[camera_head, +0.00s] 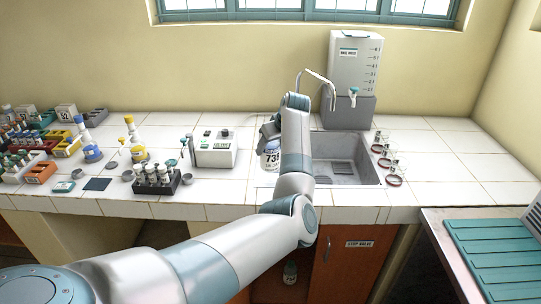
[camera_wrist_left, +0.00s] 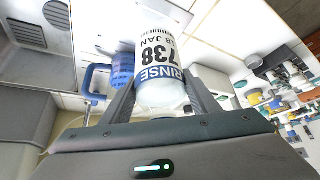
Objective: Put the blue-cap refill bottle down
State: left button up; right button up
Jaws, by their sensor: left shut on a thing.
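A white bottle with a "738" label (camera_head: 271,160) is at the counter just left of the sink. In the left wrist view the bottle (camera_wrist_left: 158,55) stands between the two fingers, its label reading RINSE, 738 and 18 JAN. My left gripper (camera_wrist_left: 160,98) is shut on it. In the head view the gripper (camera_head: 269,133) is at the bottle's top, partly behind my arm. The cap is hidden, and I cannot tell whether the base touches the counter. My right gripper is not in view.
The sink (camera_head: 345,172) lies right of the bottle, with a tap (camera_head: 318,76) behind. A white instrument box (camera_head: 212,149) stands close on the left. A blue handled object (camera_wrist_left: 122,70) shows beside the bottle. Dark vial rack (camera_head: 157,184) is further left.

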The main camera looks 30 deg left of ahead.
aim_at(271, 156)
pick_arm(q)
jog(key=shift+f+p, duration=0.8)
jog(key=shift+f, duration=1.1)
jog(key=shift+f, duration=0.15)
jog(key=o, duration=1.5)
jog(key=shift+f, duration=0.1)
jog(key=shift+c, duration=0.2)
